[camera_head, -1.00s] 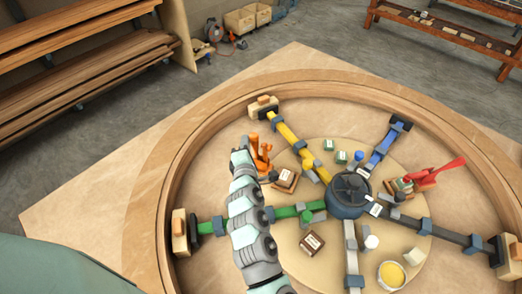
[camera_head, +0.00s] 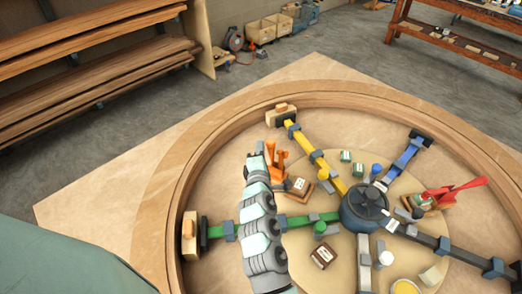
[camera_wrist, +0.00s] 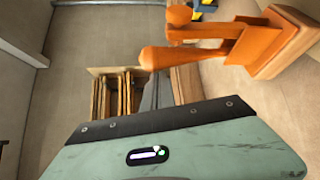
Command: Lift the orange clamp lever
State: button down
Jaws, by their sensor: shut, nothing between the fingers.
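The orange clamp (camera_head: 277,163) stands upright on the wooden ring's floor at the upper left, just right of my gripper (camera_head: 259,149). In the wrist view its orange lever (camera_wrist: 182,57) reaches left from the clamp's base (camera_wrist: 285,45) and ends in a rounded grip. My gripper is shut and empty. It is close to the lever, but I cannot tell whether they touch. The teal wrist housing fills the bottom of the wrist view, and the fingertips are hard to make out there.
The yellow arm (camera_head: 305,147) and green arm (camera_head: 297,221) run from the dark hub (camera_head: 365,207) to the ring. A red clamp (camera_head: 455,191) stands at the right. The round wooden rim (camera_head: 186,160) encloses them.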

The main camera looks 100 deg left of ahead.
jog(key=s+d, duration=0.1)
jog(key=d, duration=0.8)
jog(key=shift+s+d+r, duration=0.15)
jog(key=shift+d+r, duration=0.1)
dwell(0.4)
